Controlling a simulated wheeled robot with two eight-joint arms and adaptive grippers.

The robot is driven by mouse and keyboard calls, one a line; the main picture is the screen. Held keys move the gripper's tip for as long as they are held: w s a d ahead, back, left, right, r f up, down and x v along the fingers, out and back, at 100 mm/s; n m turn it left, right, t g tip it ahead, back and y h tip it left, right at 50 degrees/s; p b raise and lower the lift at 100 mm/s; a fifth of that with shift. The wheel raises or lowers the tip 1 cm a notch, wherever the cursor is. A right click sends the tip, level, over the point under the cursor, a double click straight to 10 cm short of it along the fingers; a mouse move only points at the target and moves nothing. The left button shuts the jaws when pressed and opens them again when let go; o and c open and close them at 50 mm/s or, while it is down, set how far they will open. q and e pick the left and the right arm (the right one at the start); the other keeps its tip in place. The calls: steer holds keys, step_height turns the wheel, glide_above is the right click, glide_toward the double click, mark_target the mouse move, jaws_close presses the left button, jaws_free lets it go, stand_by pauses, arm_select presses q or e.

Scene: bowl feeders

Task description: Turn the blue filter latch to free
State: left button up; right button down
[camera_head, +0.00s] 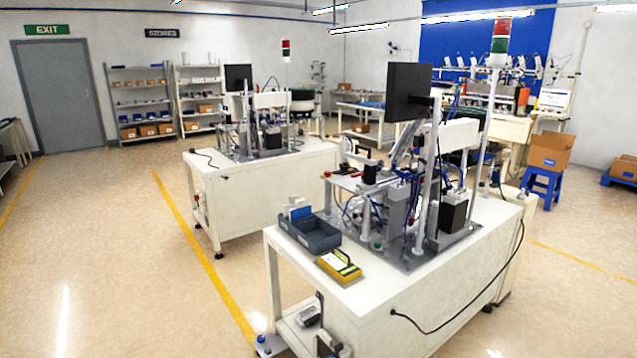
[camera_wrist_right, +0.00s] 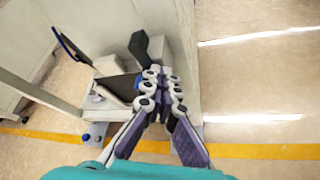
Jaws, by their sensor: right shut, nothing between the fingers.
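In the right wrist view my right gripper (camera_wrist_right: 163,76) is shut, with its fingertips together and nothing visible between them. A small blue part (camera_wrist_right: 138,83) shows just left of the fingertips, mostly hidden behind the left finger. It may be the blue filter latch, but I cannot tell its position or whether a finger touches it. A grey and black unit (camera_wrist_right: 138,46) stands just beyond the fingertips, beside a white bench side. In the head view a partly cut-off unit (camera_head: 325,345) stands low at the near bench. My left gripper is in neither view.
The near bench (camera_head: 400,310) carries a grey bin (camera_head: 310,232), a yellow device (camera_head: 339,266) and a feeder machine. A small grey box with blue (camera_wrist_right: 95,133) is low at left in the wrist view. Open floor (camera_wrist_right: 260,90) lies to the right there.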

steer(key=shift+r, duration=0.1)
steer(key=shift+s+r, duration=0.25)
steer(key=s+a, duration=0.1)
steer(key=a, duration=0.1)
steer(key=s+a, duration=0.2)
steer(key=shift+s+a, duration=0.2)
steer(key=shift+a, duration=0.05)
